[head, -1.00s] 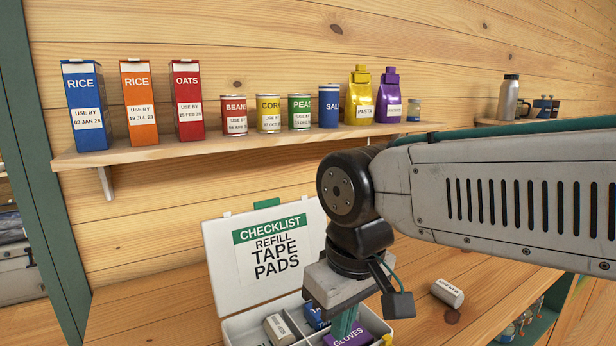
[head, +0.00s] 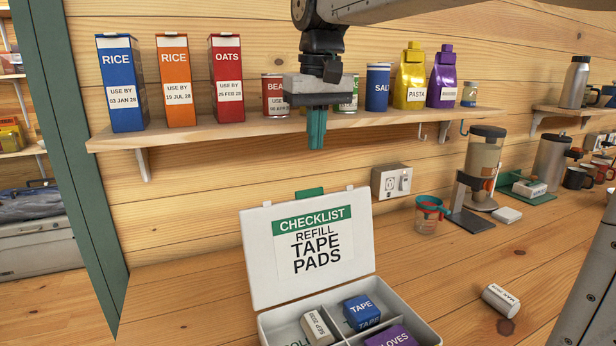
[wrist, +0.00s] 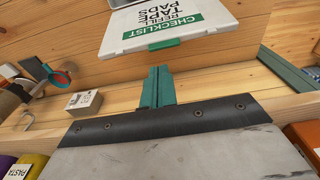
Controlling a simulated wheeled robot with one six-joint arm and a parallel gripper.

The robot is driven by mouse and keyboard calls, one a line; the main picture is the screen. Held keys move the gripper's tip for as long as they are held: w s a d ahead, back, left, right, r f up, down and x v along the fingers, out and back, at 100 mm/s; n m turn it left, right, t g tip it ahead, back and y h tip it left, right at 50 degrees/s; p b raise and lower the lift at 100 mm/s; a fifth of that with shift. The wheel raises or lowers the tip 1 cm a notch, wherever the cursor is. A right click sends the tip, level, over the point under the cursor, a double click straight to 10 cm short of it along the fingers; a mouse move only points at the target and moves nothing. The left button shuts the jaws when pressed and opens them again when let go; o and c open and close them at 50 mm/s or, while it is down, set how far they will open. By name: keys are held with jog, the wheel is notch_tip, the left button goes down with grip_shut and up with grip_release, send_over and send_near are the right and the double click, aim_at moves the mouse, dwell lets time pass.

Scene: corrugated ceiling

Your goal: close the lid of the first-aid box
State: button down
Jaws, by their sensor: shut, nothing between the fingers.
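The white first-aid box (head: 272,330) stands on the wooden counter with its lid (head: 255,258) raised upright. The lid's inside carries a green and white checklist (head: 313,245) reading refill tape, pads. A green tab (head: 310,194) sits on the lid's top edge. The compartments hold a blue tape box (head: 361,310), a purple gloves box (head: 391,337) and a white roll (head: 317,327). My gripper (head: 316,141) is shut and empty, pointing down in front of the shelf, above the lid. In the wrist view the gripper tips (wrist: 158,72) show close below the green tab (wrist: 164,44) in the picture, apparently apart from it.
A shelf (head: 240,130) with boxes, cans and bags runs behind my gripper. A wall outlet (head: 391,182), red-green measuring cup (head: 430,214) and dispenser (head: 480,170) stand right of the lid. A white roll (head: 500,300) lies on the counter. Counter left of the box is clear.

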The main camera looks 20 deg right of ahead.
notch_tip(320, 180, down, 9)
jog(key=w, duration=0.2)
jog(key=shift+w+a, duration=0.2)
jog(key=shift+w, duration=0.2)
dwell(0.3)
